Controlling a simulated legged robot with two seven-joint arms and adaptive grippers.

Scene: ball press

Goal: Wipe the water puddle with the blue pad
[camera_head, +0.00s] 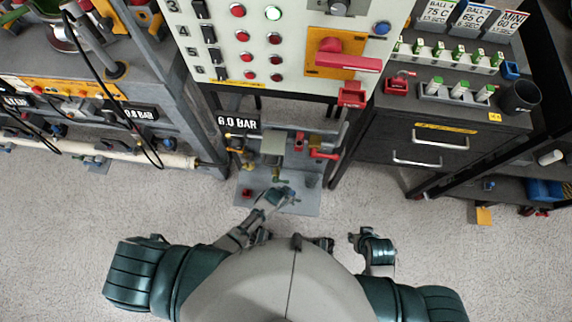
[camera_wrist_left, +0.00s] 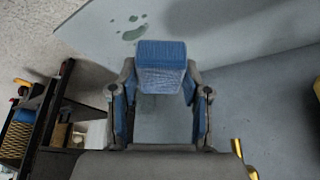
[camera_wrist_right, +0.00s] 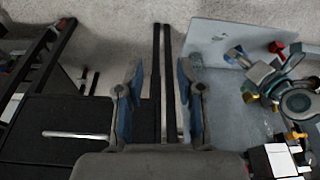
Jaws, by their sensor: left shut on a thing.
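The blue pad (camera_wrist_left: 161,60) is held between the fingers of my left gripper (camera_wrist_left: 160,78), which is shut on it. The water puddle (camera_wrist_left: 133,30) shows in the left wrist view as a few dark wet spots on the grey floor plate (camera_wrist_left: 90,35), just beyond the pad and slightly left. Whether the pad touches the plate is hard to tell. In the head view my left gripper (camera_head: 280,194) is over the plate (camera_head: 303,205); the puddle cannot be made out there. My right gripper (camera_wrist_right: 160,80) is open and empty, with its fingers spread.
A valve assembly under the 6.0 BAR sign (camera_head: 238,122) stands at the back of the plate. A control panel (camera_head: 262,60) rises above it. A black drawer cabinet (camera_head: 430,150) stands to the right, and a pipe bench (camera_head: 90,120) to the left. Pale floor (camera_head: 400,215) is open around me.

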